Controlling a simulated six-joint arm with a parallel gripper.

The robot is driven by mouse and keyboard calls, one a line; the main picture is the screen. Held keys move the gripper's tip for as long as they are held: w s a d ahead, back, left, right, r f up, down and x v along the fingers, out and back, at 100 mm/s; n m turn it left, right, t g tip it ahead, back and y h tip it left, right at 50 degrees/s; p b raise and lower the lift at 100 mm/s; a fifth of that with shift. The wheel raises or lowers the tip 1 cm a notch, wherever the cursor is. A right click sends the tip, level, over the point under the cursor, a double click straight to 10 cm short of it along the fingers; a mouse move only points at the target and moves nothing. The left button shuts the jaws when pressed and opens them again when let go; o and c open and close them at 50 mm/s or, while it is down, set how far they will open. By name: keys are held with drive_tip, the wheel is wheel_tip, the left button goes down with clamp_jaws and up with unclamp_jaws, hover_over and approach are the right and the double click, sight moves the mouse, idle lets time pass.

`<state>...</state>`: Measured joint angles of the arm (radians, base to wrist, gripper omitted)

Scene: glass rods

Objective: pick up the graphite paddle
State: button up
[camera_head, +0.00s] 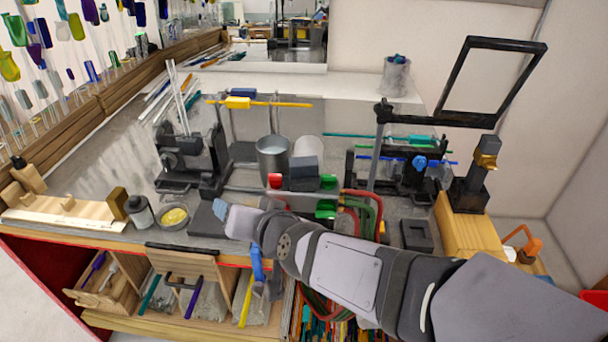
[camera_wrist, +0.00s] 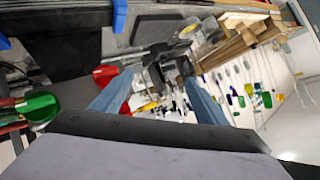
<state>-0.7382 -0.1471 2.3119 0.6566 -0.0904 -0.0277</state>
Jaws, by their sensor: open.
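I cannot pick out the graphite paddle with certainty. A dark flat plate (camera_head: 203,222) lies near the bench's front edge, beside my gripper in the head view, and a long black bar (camera_head: 185,248) runs along that edge; I cannot tell whether either is the paddle. My gripper (camera_head: 222,210) is above the front of the bench, its pale blue fingertips pointing left. In the wrist view my gripper (camera_wrist: 158,78) shows two blue-grey fingers spread apart, with nothing held between them. My arm hides part of the bench front.
A metal cup (camera_head: 273,158) and a torch with red and green parts (camera_head: 302,178) stand mid-bench. Black stands (camera_head: 190,160) are at left. A yellow bowl (camera_head: 174,217), a jar (camera_head: 139,212) and a wooden rack (camera_head: 65,212) are at front left. Bins with coloured rods lie below.

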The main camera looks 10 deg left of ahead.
drive_tip(key=w+r+m+t+b, duration=0.1)
drive_tip(key=w+r+m+t, duration=0.25)
drive_tip(key=r, duration=0.55)
wheel_tip(320, 180, up, 2)
drive_tip(key=n+t+h+b, duration=0.1)
drive_tip(key=t+h, duration=0.3)
drive_tip(key=t, duration=0.1)
hover_over(302, 167)
drive_tip(key=shift+s+a+r, duration=0.15)
drive_tip(key=shift+a, duration=0.25)
drive_tip(key=shift+d+f+n+t+h, duration=0.25)
drive_tip(key=shift+d+f+n+h, duration=0.25)
drive_tip(key=shift+d, duration=0.25)
drive_tip(key=f+n, duration=0.1)
drive_tip(key=s+f+n+b, duration=0.1)
drive_tip(key=f, duration=0.1)
drive_tip(key=shift+a+f+n+y, duration=0.15)
drive_tip(key=shift+f+n+y, duration=0.05)
drive_tip(key=shift+n+y, duration=0.15)
drive_tip(key=shift+a+f+n+g, duration=0.1)
drive_tip(key=shift+f+n+g, duration=0.2)
drive_tip(key=shift+f+g, duration=0.15)
drive_tip(key=shift+w+a+p, duration=0.2)
drive_tip(key=shift+w+p, duration=0.15)
drive_tip(key=shift+w, duration=0.7)
drive_tip(key=shift+w+p, duration=1)
drive_tip(key=shift+w, duration=0.7)
drive_tip(key=shift+w+a, duration=0.25)
drive_tip(key=shift+w, duration=0.6)
drive_tip(key=c, duration=1.3)
